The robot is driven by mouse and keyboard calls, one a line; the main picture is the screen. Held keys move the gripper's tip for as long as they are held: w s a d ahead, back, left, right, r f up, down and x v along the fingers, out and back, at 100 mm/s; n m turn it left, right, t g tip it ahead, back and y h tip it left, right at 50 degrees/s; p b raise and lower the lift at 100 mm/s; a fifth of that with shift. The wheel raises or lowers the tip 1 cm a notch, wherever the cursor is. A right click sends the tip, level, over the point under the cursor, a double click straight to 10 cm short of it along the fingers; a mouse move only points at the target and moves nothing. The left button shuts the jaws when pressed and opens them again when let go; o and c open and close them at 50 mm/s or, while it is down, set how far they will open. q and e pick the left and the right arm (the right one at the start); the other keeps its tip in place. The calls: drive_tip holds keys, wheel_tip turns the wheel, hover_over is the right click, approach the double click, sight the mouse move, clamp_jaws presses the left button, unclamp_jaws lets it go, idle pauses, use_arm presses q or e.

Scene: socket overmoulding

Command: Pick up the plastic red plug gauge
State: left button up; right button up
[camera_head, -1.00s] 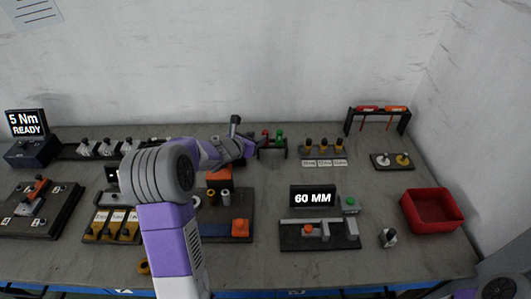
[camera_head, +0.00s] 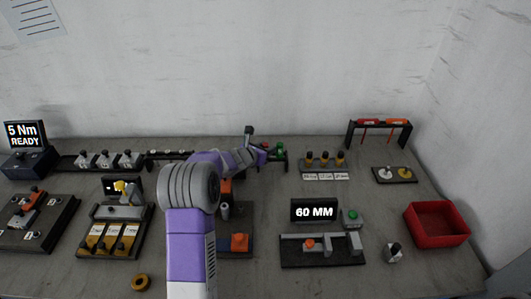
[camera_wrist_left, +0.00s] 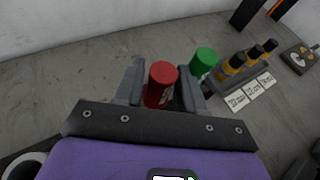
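The red plug gauge (camera_wrist_left: 161,82) stands in the left wrist view with its round red head up, between the two fingers of my left gripper (camera_wrist_left: 159,88). The fingers are apart on either side of it, and I see no clear grip on it; its lower part is hidden. The green plug gauge (camera_wrist_left: 203,64) stands just beyond, to the right of the right finger. In the head view, my left gripper (camera_head: 263,154) is at the small rack at the back of the table, beside the green gauge (camera_head: 279,149). My right gripper is not in view.
Several yellow-and-black gauges (camera_wrist_left: 250,58) stand right of the rack, with white labels before them. A red bin (camera_head: 437,224) is at the right. A "60 MM" display (camera_head: 314,210) stands at the front middle.

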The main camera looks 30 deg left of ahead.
use_arm(q)
clamp_jaws()
drive_tip(key=shift+r, duration=0.15)
